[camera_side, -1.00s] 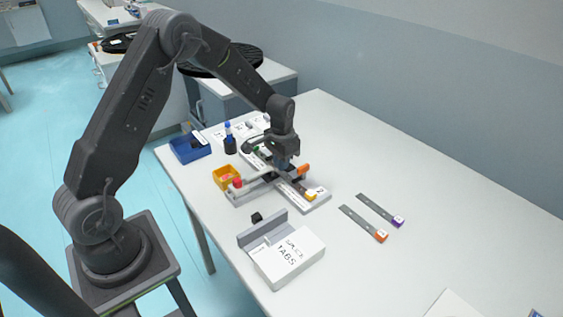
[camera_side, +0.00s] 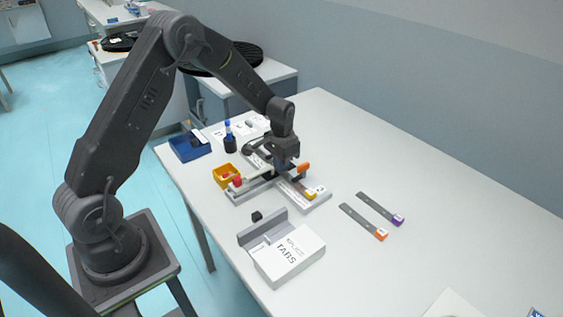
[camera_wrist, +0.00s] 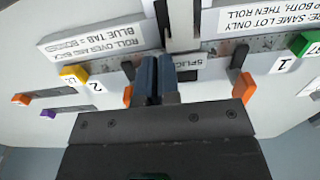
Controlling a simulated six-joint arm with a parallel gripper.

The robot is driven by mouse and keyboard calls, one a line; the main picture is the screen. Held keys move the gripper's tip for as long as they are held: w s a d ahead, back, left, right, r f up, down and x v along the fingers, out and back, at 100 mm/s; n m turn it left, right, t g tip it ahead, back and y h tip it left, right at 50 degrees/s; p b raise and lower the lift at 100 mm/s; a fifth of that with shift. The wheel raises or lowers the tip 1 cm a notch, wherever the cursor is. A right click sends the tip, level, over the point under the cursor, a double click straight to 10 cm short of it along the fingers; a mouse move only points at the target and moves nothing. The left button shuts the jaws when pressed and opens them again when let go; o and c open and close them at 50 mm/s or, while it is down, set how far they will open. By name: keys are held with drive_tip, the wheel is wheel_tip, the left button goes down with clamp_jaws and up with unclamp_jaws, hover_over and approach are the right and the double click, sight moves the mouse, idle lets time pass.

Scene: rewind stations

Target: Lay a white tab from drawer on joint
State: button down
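A white box marked SPLICE TABS (camera_side: 290,254) stands at the table's front. Its grey-fronted drawer (camera_side: 263,229) looks pulled out, with pale pieces inside too small to make out. The splice fixture (camera_side: 317,203) lies behind it, with grey tape strips running in from both sides in the wrist view (camera_wrist: 222,46). My gripper (camera_wrist: 157,60) points down at the fixture's middle, its blue fingers close together beside a SPLICE label (camera_wrist: 190,62). The fingers hide the joint. I cannot tell whether a white tab is between or under them.
An orange-tipped lever (camera_side: 303,168) and a red knob (camera_side: 237,182) are close to my gripper. A yellow bin (camera_side: 225,174), blue bin (camera_side: 189,148) and blue-capped bottle (camera_side: 229,140) stand left. Two loose strips, orange-ended (camera_side: 362,221) and purple-ended (camera_side: 378,207), lie right. The table's right side is mostly clear.

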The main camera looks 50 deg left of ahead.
drive_tip(key=shift+f, duration=0.5)
drive_tip(key=c, duration=1.3)
unclamp_jaws()
drive_tip(key=shift+a, duration=0.1)
drive_tip(key=shift+o, duration=0.2)
wheel_tip(320, 180, up, 14)
drive_tip(key=shift+d, duration=0.25)
drive_tip(key=shift+f, duration=0.15)
